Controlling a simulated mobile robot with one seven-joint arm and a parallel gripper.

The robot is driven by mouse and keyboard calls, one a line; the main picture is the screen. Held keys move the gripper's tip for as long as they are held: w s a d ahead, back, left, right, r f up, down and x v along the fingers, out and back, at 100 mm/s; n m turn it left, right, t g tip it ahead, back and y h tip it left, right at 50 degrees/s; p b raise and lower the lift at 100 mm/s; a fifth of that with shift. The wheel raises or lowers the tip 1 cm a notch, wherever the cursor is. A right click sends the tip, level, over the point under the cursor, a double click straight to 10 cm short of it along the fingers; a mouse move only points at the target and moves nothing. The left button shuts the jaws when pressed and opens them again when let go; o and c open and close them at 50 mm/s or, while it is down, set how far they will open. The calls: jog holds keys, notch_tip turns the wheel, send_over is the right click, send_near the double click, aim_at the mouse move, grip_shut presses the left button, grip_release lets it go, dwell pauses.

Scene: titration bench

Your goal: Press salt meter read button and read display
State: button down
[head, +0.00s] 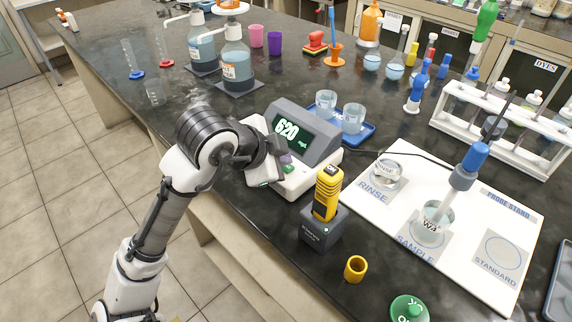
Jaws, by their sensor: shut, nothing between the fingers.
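The bench meter (306,132), which I take to be the salt meter, has a pale base and a dark tilted display housing near the bench's front edge. Its lit green display (287,129) reads 620, with a small unit mark too small to read. My gripper (282,161) is shut and empty, low over the left front of the meter's base. A purple button (286,159) shows right at the fingertips; whether they touch it I cannot tell. A green key (288,168) shows just below. The probe (468,166) stands in the sample beaker (433,224).
A yellow handheld device (327,193) stands in a dark dock close right of the meter. Behind the meter is a blue tray (369,137) with two beakers. A white mat (395,228) holds a rinse beaker (387,171). A yellow cap (355,268) lies in front.

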jog(key=shift+f, duration=0.3)
jog(key=shift+r, duration=0.1)
dwell(0.4)
jog(key=shift+r+p, duration=0.4)
jog(key=shift+r, duration=0.35)
notch_tip(320, 180, up, 5)
jog(key=p, duration=0.4)
dwell(0.7)
